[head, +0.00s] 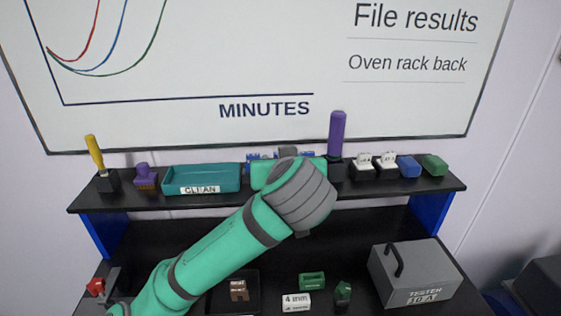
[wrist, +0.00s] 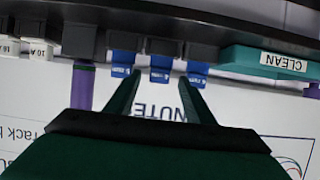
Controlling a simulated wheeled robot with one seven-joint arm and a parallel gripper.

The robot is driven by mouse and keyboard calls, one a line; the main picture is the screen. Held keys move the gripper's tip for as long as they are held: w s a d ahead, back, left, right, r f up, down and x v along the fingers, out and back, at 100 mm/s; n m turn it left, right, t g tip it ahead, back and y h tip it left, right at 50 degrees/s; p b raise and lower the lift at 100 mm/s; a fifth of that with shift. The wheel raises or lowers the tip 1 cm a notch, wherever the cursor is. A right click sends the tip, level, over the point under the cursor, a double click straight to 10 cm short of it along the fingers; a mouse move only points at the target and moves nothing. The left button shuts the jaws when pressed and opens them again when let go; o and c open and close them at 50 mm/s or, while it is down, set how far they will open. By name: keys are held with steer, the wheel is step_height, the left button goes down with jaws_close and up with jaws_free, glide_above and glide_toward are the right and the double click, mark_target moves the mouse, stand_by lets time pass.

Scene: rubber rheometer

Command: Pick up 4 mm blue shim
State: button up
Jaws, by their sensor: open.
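Three blue shims, each in a dark holder, stand in a row on the upper shelf. In the wrist view, which is upside down, they are the left one (wrist: 124,62), the middle one (wrist: 160,68) and the right one (wrist: 197,71). Their labels are too small to read, so I cannot tell which is 4 mm. My gripper (wrist: 161,82) is open and empty, its fingers pointing at the row, with the middle shim showing between the fingertips. Contact is not visible. In the head view my arm hides the gripper and most of the shims.
On the shelf (head: 358,187), a teal CLEAN tray (head: 202,179) stands left of the shims and a purple-handled tool (head: 336,133) right of them. White blocks (head: 374,163) stand further right. Below are a white 4 mm block (head: 296,302) and a grey tester box (head: 412,275).

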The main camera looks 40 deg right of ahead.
steer(key=shift+x, duration=2.25)
steer(key=c, duration=1)
steer(key=shift+c, duration=0.2)
steer(key=shift+r, duration=0.2)
